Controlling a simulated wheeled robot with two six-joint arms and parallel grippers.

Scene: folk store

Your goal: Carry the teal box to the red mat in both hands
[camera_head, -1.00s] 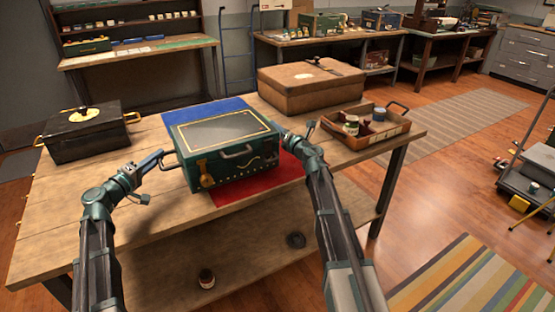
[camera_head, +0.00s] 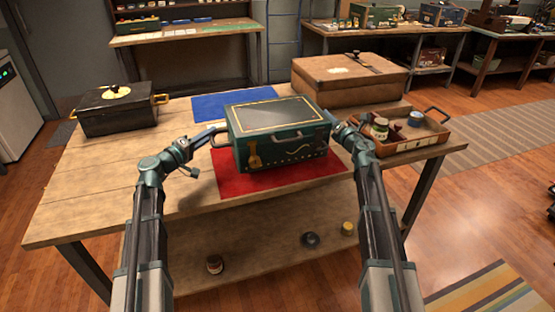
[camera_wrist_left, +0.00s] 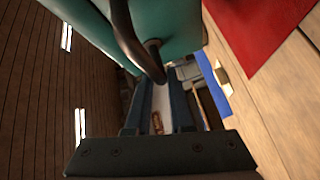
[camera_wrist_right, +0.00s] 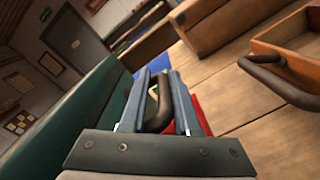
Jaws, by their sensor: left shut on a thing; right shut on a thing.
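The teal box (camera_head: 290,146), with a dark lid panel, gold trim and a front handle, is level over the red mat (camera_head: 319,181) in the head view. Whether its underside touches the mat I cannot tell. My left gripper (camera_head: 218,132) is shut on the box's left side handle (camera_wrist_left: 125,35). My right gripper (camera_head: 334,121) is shut on the right side handle (camera_wrist_right: 160,108). The box hides the mat's middle and back; its front and side edges show. The blue mat (camera_head: 228,105) lies bare behind the box.
A black box (camera_head: 118,118) with gold handles stands at the table's left. A large brown case (camera_head: 350,82) stands behind right, and an open wooden tray (camera_head: 408,145) with jars is at the right. The table's left front (camera_head: 95,205) is clear. Small jars stand on the lower shelf.

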